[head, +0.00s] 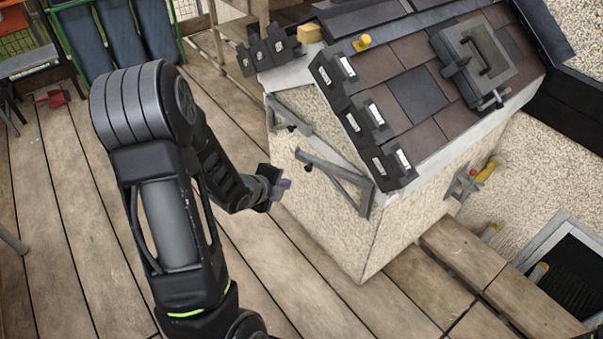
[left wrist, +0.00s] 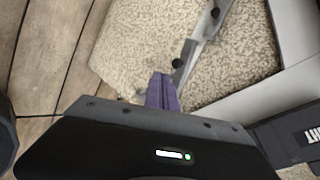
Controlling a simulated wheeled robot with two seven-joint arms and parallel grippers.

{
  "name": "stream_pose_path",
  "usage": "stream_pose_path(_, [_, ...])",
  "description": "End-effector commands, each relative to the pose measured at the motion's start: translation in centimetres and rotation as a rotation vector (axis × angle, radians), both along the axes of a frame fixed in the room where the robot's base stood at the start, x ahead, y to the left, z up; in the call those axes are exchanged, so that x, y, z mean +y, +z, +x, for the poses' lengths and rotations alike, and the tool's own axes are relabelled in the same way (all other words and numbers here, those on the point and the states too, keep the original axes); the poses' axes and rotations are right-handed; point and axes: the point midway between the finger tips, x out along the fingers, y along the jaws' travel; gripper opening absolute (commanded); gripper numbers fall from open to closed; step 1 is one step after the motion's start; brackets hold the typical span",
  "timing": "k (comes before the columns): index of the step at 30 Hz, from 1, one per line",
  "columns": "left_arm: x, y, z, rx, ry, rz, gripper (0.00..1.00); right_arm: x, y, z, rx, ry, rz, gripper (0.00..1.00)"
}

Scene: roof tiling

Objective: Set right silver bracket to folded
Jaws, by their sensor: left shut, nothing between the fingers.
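The right silver bracket (head: 338,178) is on the pebble-textured wall of the small roofed model. It shows as two bars spread apart in a narrow V, with a dark knob at its left end. Another silver bracket (head: 287,115) lies higher and to the left, as a slanted bar with a dark knob. My left gripper (head: 281,189) is shut and empty, left of the right bracket's knob end. In the left wrist view its purple fingers (left wrist: 162,92) overlap a silver bar (left wrist: 196,48) with dark knobs; I cannot tell whether they touch. My right gripper is out of view.
The tiled roof (head: 415,95) above the wall carries a grey case (head: 475,60) and a yellow object (head: 362,42). Wooden decking (head: 60,200) lies around the model. A lower plank step (head: 500,280) and a dark opening (head: 575,270) are at the right.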

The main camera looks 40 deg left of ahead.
Motion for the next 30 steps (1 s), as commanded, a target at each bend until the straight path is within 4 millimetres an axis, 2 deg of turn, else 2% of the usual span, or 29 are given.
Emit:
stream_pose_path(11, [0.5,-5.1,5.6,0.002,-0.001,0.001,0.00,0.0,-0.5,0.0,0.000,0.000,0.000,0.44])
stream_pose_path(15, [0.7,-4.5,7.9,-0.002,0.000,0.000,0.00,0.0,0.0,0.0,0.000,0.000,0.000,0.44])
stream_pose_path(19, [0.8,-4.5,9.1,-0.001,-0.001,0.001,0.00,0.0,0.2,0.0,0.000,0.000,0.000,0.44])
stream_pose_path(30, [0.9,-4.5,9.5,-0.001,0.001,0.000,0.00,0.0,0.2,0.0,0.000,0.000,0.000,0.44])
